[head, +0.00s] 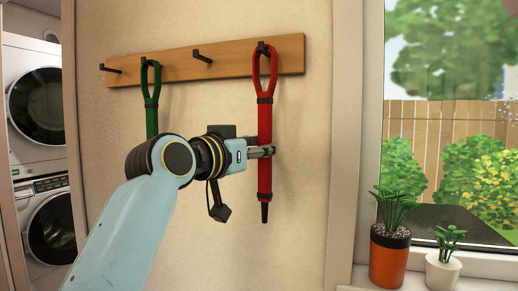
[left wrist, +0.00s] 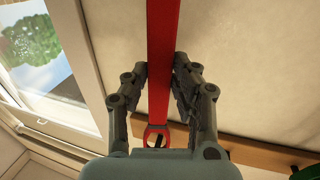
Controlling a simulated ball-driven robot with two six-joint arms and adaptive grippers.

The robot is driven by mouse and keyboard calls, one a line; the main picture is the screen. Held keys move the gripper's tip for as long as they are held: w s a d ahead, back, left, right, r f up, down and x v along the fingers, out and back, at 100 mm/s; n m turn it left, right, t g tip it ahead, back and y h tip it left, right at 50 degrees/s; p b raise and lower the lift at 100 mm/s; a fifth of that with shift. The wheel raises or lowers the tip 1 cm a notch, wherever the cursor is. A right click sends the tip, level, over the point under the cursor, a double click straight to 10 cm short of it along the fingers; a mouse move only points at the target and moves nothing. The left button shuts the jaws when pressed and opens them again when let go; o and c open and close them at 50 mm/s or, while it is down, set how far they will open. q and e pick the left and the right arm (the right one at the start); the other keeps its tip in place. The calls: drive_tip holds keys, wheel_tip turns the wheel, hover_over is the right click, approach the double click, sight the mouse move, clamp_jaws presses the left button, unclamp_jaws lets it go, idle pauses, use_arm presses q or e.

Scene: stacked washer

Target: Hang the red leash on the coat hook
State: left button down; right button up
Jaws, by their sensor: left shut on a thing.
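The red leash (head: 265,120) hangs upright at the right end of the wooden coat rack (head: 225,62). Its top loop is around or in front of the rightmost dark coat hook (head: 263,47); I cannot tell if it bears on the hook. My left gripper (head: 268,151) is shut on the leash's strap at mid-height. In the left wrist view the red strap (left wrist: 162,60) runs between the two fingers (left wrist: 160,75), with its loop low in the picture near the rack (left wrist: 265,153). My right gripper is not in view.
A green leash (head: 151,100) hangs on a hook to the left. Two other hooks on the rack are bare. An orange pot (head: 388,262) and a white pot (head: 442,275) with plants stand on the window sill at right. Stacked washers (head: 40,130) are at far left.

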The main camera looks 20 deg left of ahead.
use_arm(q)
drive_tip(key=c, duration=1.1)
unclamp_jaws()
drive_tip(key=shift+o, duration=0.5)
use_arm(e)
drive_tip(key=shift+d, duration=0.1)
use_arm(q)
drive_tip(key=shift+s, duration=0.1)
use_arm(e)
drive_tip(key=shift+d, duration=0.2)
